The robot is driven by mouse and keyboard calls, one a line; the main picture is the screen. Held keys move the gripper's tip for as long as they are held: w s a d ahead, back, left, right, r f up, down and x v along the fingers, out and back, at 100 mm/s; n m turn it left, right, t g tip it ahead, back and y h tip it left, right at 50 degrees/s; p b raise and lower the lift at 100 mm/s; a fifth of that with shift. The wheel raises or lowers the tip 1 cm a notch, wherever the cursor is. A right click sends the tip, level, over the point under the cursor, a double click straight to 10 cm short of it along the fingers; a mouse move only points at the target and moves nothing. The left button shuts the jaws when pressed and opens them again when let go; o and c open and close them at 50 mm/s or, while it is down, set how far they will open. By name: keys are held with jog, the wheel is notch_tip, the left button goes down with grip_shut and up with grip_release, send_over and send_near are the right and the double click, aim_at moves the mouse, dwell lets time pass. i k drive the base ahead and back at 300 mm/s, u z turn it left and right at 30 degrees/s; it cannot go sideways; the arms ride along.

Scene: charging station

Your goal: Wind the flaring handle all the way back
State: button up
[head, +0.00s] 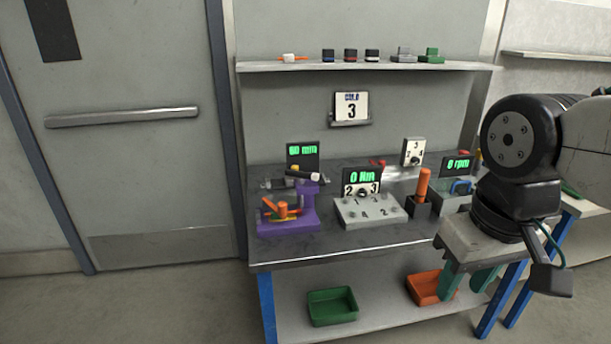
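A purple flaring device (300,222) stands at the left of the workbench. An orange handle (282,209) sits low on its front left. A dark bar with a white end (303,175) sits on top of it. I cannot tell for certain which of these is the flaring handle. A display reading 60 mm (302,151) stands behind it. My gripper (467,287) is at the right, in front of the bench, pointing down. Its two teal fingers are apart with nothing seen between them. It is well away from the purple device.
On the bench (345,245), a grey block with knobs and a 0 Nm display (370,212) stands mid-bench. An orange-handled tool in a dark holder (421,190) stands right of it. Green (332,307) and orange (424,287) bins lie below. Floor at left is clear.

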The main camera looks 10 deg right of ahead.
aim_at(302, 176)
jog(key=k, duration=1.15)
jog(key=u, duration=0.6)
jog(key=i, duration=0.65)
jog(key=u, duration=0.7)
jog(key=i, duration=0.85)
jog(key=z, duration=0.6)
jog(key=i, duration=0.9)
jog(key=z, duration=0.75)
